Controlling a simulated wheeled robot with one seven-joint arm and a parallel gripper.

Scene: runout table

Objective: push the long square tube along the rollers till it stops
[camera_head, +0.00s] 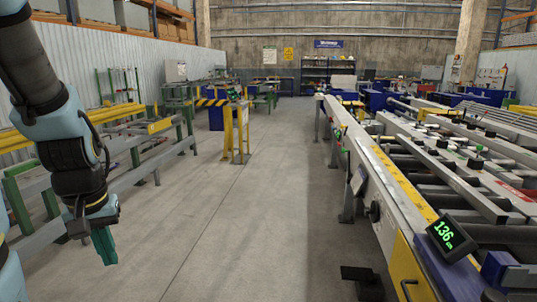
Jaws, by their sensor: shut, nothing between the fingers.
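My gripper (106,256) hangs at the lower left of the head view, pointing down over the floor, with its teal fingers together and empty. It is well apart from the roller table (398,207) on the right. That table has dark rollers (407,163) and long grey metal bars lying among them. I cannot tell for sure which bar is the long square tube, or where its ends are. No stop can be made out.
Green and grey racks (125,150) with yellow rails line the left wall. A yellow post stand (237,130) is mid-floor. The concrete aisle (245,210) between is clear.

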